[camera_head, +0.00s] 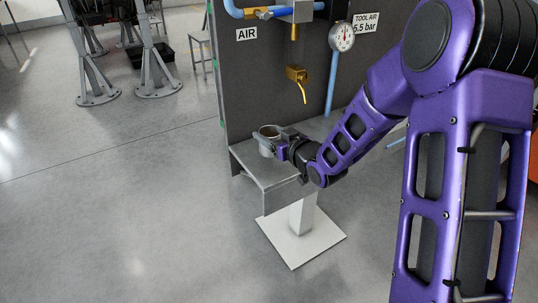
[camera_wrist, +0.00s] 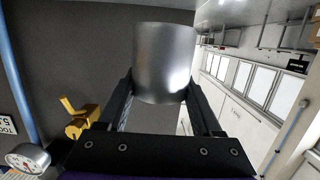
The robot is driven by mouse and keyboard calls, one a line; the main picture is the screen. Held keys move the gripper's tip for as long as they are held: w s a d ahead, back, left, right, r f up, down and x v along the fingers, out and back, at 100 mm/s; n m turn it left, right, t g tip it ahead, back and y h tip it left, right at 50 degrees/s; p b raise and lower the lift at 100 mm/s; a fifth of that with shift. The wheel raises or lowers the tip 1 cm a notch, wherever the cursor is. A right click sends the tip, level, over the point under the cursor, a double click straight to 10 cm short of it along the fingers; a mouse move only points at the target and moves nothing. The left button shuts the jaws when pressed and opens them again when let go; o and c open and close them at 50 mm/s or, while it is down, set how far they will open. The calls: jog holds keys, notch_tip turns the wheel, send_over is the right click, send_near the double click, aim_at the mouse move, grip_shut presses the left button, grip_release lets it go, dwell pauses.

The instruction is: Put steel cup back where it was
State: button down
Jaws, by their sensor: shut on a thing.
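The steel cup (camera_head: 267,147) is a small metal cylinder with a dark inside, upright at the left end of the grey shelf in the head view. In the wrist view the steel cup (camera_wrist: 165,60) fills the upper middle, between the two fingers. My gripper (camera_head: 278,148) is shut on the cup from its right side; its fingers (camera_wrist: 160,92) also show in the wrist view. I cannot tell whether the cup's base touches the shelf or hangs just above it.
The grey shelf (camera_head: 268,174) juts from the dark panel (camera_head: 260,85). A brass tap (camera_head: 298,78) hangs above the shelf, near my arm. A pressure gauge (camera_head: 342,36) is higher up. A white plate (camera_head: 300,245) with a post stands on the floor below. Open floor lies left.

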jog(key=shift+f+b, duration=0.35)
jog(key=shift+f, duration=2)
jog(key=shift+f, duration=0.15)
jog(key=shift+c, duration=0.3)
grip_release()
jog(key=shift+s+r, duration=0.1)
jog(key=shift+r, duration=0.1)
jog(key=v, duration=1.1)
jog(key=shift+s+d+p, duration=0.25)
jog(key=shift+s+p, duration=0.1)
jog(key=shift+p, duration=0.05)
